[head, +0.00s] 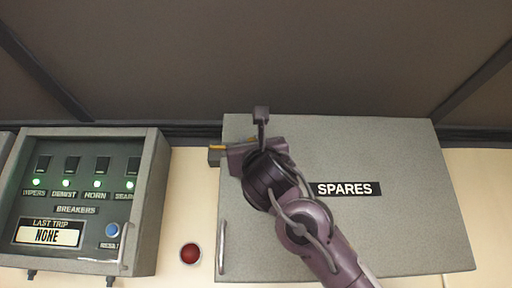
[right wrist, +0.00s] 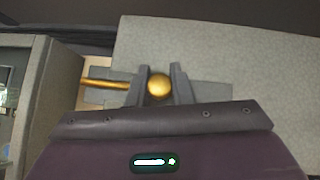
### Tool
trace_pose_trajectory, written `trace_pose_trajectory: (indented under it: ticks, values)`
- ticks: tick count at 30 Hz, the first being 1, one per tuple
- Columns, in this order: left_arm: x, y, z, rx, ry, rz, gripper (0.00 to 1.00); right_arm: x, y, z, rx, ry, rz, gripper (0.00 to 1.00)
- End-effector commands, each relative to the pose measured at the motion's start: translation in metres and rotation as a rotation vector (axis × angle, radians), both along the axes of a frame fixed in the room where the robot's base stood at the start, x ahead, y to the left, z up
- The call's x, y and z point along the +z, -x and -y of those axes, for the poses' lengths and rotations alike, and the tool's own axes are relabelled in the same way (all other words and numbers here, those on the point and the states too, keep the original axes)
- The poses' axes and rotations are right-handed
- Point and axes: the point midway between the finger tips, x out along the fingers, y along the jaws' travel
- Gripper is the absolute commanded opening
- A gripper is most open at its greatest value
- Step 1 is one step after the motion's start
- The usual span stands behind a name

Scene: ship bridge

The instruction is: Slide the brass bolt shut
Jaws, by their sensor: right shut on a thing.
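The brass bolt (right wrist: 105,84) shows in the right wrist view as a gold rod with a round knob (right wrist: 159,86). The rod runs left from the knob, across the gap at the left edge of the grey SPARES locker door (head: 400,160). In the head view only a short gold piece of the bolt (head: 217,148) shows, left of my gripper. My right gripper (right wrist: 160,88) is shut on the knob, one finger on each side. In the head view my right gripper (head: 243,146) and wrist hide most of the bolt. My left gripper is not in view.
A breaker box (head: 148,200) with switches, green lights and a LAST TRIP label stands at the left. A red button (head: 190,253) sits between it and the locker. A vertical door handle (head: 222,246) is at the locker's lower left.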

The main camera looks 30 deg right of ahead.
Motion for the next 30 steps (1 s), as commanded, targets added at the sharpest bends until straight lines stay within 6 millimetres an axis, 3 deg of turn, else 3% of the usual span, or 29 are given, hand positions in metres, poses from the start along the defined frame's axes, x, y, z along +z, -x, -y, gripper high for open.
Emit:
trace_pose_trajectory:
  ticks: [2, 3, 7, 11, 17, 23, 30]
  values:
    - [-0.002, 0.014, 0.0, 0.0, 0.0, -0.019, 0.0, -0.004, -0.003, -0.004, 0.0, 0.006, -0.008, 0.0]
    - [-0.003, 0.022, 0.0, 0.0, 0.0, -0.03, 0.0, -0.004, -0.003, -0.004, -0.001, 0.006, -0.009, 0.23]
    - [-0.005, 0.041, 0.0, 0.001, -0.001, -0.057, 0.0, -0.004, -0.002, -0.003, -0.001, 0.006, -0.007, 0.4]
    - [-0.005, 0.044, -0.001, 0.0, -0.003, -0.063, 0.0, -0.003, -0.002, -0.002, -0.001, 0.003, -0.005, 0.41]
    - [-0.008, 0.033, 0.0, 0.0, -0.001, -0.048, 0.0, -0.006, 0.0, -0.002, 0.0, 0.003, -0.004, 0.41]
    - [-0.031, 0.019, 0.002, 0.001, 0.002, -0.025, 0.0, -0.028, 0.018, -0.01, 0.0, 0.005, -0.003, 0.41]
    - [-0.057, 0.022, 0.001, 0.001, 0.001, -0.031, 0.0, -0.052, 0.043, -0.021, 0.002, 0.005, -0.002, 0.41]
